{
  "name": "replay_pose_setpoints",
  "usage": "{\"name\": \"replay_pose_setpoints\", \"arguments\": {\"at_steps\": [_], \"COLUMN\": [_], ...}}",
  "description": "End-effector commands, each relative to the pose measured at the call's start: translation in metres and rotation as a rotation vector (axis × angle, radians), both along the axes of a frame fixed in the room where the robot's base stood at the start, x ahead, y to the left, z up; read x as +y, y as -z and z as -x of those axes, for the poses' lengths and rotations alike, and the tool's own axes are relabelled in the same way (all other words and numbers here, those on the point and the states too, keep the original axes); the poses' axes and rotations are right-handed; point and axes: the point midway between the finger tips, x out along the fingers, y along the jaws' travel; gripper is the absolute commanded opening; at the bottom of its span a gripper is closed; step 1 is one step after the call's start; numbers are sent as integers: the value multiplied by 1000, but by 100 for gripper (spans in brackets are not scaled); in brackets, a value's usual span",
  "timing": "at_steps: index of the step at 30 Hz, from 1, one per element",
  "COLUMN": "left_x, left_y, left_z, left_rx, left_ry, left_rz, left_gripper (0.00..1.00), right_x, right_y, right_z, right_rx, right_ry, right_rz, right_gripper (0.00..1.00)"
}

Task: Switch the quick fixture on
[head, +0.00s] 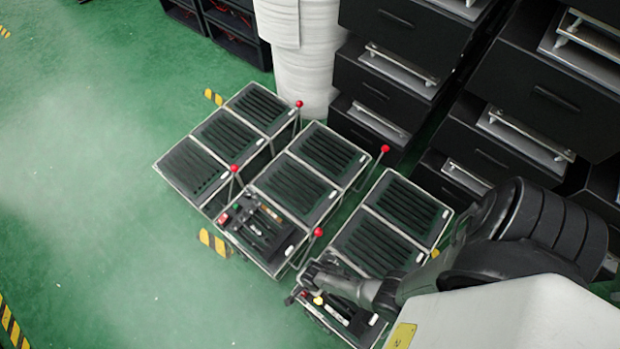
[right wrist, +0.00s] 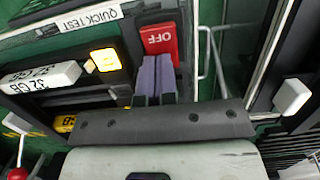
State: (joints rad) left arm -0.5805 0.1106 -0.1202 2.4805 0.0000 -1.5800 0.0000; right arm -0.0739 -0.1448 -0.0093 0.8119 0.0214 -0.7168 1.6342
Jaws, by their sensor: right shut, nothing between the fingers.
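The quick fixture (head: 340,318) is the front right unit in the head view, partly hidden by my right arm. In the right wrist view its label reads QUICK TEST (right wrist: 85,18). A red switch (right wrist: 160,40) marked OFF sits at the fixture's edge. A lit yellow button (right wrist: 105,60) is left of it. My right gripper (right wrist: 155,62) is shut and empty, its purple-grey fingertips right at the lower part of the red switch. I cannot tell whether they touch it. My left gripper is not in view.
Another equipped fixture (head: 262,228) stands to the left in the head view. Levers with red balls (head: 318,232) rise between the units. Black drawers (head: 400,80) stand behind. Green floor (head: 90,180) is free at left.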

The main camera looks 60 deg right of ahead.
Motion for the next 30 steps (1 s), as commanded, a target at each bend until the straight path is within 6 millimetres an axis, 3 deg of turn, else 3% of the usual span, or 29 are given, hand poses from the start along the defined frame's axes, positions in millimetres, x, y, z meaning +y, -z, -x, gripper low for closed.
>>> {"name": "replay_pose_setpoints", "arguments": {"at_steps": [1, 30], "left_x": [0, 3], "left_y": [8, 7], "left_z": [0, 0], "left_rx": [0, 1], "left_ry": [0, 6], "left_rz": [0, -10], "left_gripper": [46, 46], "right_x": [-14, -6], "right_y": [16, 16], "right_z": [13, 13], "right_rx": [17, 17], "right_ry": [-3, 1], "right_rz": [23, 23], "right_gripper": [0, 0]}}
